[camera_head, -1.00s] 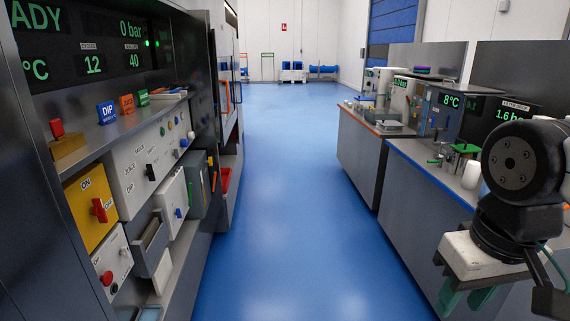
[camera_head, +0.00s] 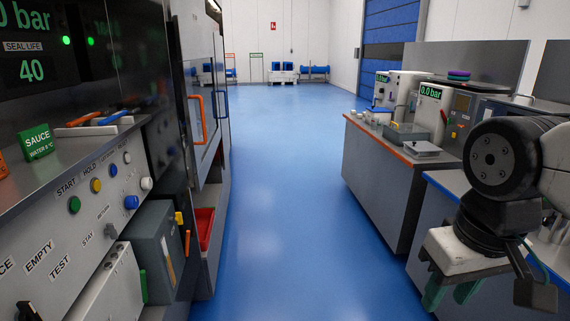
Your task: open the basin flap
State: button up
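No part that I can clearly tell as the basin flap shows in the head view. A grey basin-like tray (camera_head: 407,134) sits on the orange-edged counter at the right, too small to tell whether it has a flap. My gripper (camera_head: 451,296) hangs at the lower right, pointing down, with its two green fingers apart and nothing seen between them. It is in front of the right-hand counters and touches nothing that I can see.
A control panel (camera_head: 75,225) with buttons and switches fills the left. Beyond it, a cabinet has an orange handle (camera_head: 198,120) and a red bin (camera_head: 204,227) low down. The blue floor (camera_head: 285,200) between the rows is clear to the far wall.

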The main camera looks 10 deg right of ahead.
aim_at(419, 146)
jog(key=z, duration=0.15)
jog(key=i, duration=1.95)
jog(key=z, duration=0.4)
jog(key=i, duration=2.2)
jog(key=z, duration=0.25)
